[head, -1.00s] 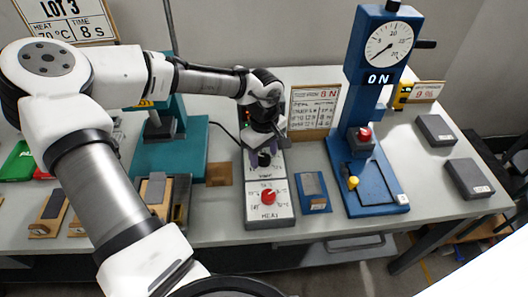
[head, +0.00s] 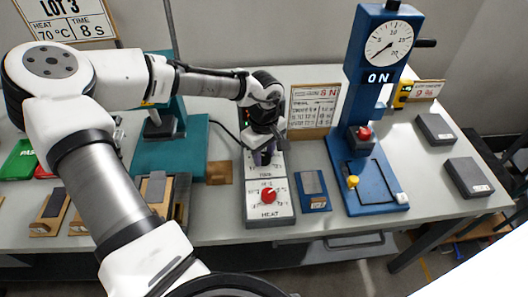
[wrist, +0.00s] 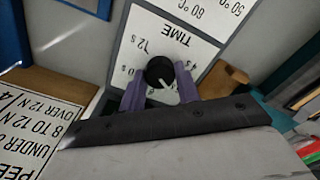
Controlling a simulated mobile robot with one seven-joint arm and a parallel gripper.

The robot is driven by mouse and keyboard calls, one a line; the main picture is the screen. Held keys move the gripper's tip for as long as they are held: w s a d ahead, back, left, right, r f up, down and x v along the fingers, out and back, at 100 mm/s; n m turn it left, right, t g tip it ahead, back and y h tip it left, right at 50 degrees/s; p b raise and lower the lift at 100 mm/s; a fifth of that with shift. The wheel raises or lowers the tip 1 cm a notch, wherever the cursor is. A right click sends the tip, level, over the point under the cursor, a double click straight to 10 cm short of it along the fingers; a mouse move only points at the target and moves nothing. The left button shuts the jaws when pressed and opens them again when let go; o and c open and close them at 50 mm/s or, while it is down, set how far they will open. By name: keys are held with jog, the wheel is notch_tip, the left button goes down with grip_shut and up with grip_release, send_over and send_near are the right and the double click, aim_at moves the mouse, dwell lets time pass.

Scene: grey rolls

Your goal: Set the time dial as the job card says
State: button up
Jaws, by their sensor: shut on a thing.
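The job card (head: 65,22) at the top left reads LOT 3, heat 70 °C, time 8 s. The control box (head: 286,212) stands on the table with a red heat dial (head: 268,196) at its near end. The black time dial (wrist: 158,69) shows in the wrist view beside the upside-down word TIME. It has a white pointer line, and a 12 s mark is legible near it. My gripper (wrist: 160,85) has its purple fingers on either side of this dial, shut on it. In the head view my gripper (head: 264,156) hides the dial.
A blue press (head: 372,130) with a round gauge and a lit ON sign stands to the right. A small blue block (head: 313,190) lies beside the box. A paper chart (head: 314,107) stands behind. A teal press (head: 168,150) stands to the left.

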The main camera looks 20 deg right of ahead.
aim_at(264, 156)
jog(key=shift+r+m, duration=0.1)
jog(key=shift+m, duration=0.3)
jog(key=m+p, duration=0.3)
jog(key=m, duration=0.7)
jog(key=shift+m+p, duration=0.3)
jog(key=shift+p, duration=0.1)
jog(key=o, duration=1)
jog(key=shift+c, duration=0.2)
notch_tip(264, 156, up, 14)
jog(key=b, duration=0.2)
